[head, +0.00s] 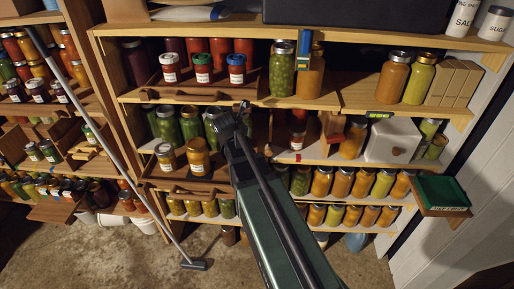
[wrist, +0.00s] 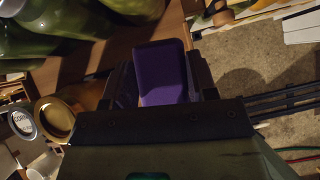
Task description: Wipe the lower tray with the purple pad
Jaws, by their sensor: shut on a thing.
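The purple pad (wrist: 163,72) is between the fingers of my gripper (wrist: 160,85) in the wrist view. My gripper is shut on it. In the head view my gripper (head: 238,118) is at the middle shelf, right of the lower tray, and the pad is not visible there. The lower tray (head: 215,186) is dark brown wood. In the wrist view a brown wooden surface (wrist: 120,42) lies beside the pad. I cannot tell whether the pad touches it.
Green jars (head: 190,126) stand behind the lower tray. An upper tray (head: 185,96) holds three labelled jars. A small jar (head: 297,134) stands right of my arm, with a white box (head: 392,140) farther right. Rows of jars (head: 343,183) fill the shelves below.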

